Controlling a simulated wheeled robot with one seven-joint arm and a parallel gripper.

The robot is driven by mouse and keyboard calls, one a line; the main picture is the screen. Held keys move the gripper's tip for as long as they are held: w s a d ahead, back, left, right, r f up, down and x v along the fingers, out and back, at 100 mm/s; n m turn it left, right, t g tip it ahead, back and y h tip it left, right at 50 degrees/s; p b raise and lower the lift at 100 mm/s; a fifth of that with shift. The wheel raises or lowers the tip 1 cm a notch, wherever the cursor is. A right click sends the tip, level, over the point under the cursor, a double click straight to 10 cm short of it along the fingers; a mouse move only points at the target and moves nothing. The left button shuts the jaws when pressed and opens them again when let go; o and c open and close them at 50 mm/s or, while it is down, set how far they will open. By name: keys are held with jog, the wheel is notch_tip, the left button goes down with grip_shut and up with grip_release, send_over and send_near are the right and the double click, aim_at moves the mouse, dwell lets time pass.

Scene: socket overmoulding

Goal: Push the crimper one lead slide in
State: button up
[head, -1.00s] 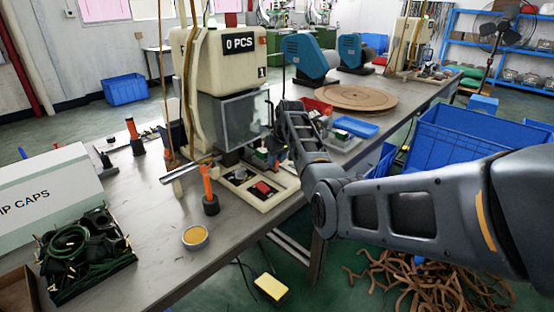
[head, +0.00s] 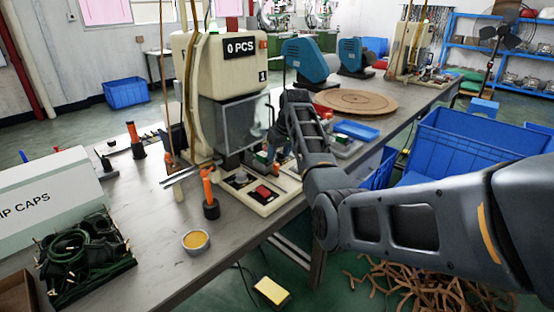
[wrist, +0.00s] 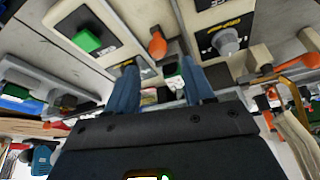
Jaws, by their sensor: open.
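Crimper one (head: 222,55) is the cream machine marked "0 PCS" and "1", with a clear guard on its front. Two thin metal rails (head: 188,174) stick out at its left side; I take these to belong to the lead slide. My gripper (head: 272,150) is at the machine's right front, partly hidden by my own arm. In the wrist view my gripper (wrist: 163,72) shows two blue-grey fingers spread apart with nothing held between them. An orange knob (wrist: 157,45) shows beyond and between the fingertips. I cannot tell whether the fingers touch anything.
A panel with a red button (head: 263,192) lies before the machine. A green button (wrist: 88,40) and a grey knob (wrist: 228,42) flank the gripper. An orange-handled tool (head: 208,190) stands near the rails. A yellow-filled tin (head: 195,241) sits at the table's front edge.

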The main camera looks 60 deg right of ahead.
jog(key=shift+v, duration=1.35)
